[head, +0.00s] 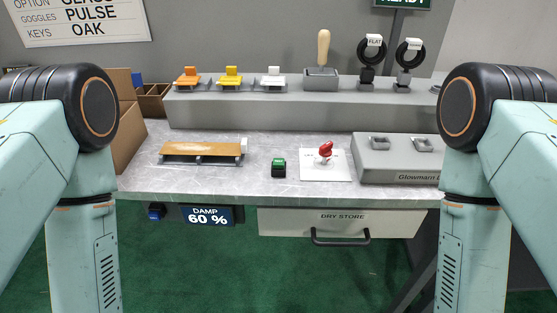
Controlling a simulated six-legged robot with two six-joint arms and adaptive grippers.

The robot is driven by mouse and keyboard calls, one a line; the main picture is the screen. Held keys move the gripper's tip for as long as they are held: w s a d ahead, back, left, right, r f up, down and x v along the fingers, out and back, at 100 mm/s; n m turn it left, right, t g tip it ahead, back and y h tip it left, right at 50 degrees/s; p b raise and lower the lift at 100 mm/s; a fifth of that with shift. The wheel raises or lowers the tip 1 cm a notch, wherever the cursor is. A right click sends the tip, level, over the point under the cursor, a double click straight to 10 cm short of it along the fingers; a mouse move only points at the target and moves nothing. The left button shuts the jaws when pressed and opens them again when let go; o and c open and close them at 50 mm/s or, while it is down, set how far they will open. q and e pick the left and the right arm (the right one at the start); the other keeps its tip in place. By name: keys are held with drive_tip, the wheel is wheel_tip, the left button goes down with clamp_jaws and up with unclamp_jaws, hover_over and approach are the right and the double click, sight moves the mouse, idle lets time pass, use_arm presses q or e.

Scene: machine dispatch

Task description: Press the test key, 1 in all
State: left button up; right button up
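A small black block with a green top (278,168) sits on the grey bench top near its front edge; it looks like a push key, but I cannot read any label on it. A blue round knob or button (156,211) is under the bench edge at the left, beside the "DAMP 60 %" display (207,216). No part in view is legibly marked as the test key. My two arms show at the left and right edges, with their lower links running out of the bottom of the picture. Neither gripper shows, so their state is hidden.
The bench (235,184) holds an orange-brown board on a rack (200,149), a red item on a white card (325,150) and a grey "Glowmann" box (397,160). A raised shelf (290,112) carries coloured clamps. A "DRY STORE" drawer (340,222) is below.

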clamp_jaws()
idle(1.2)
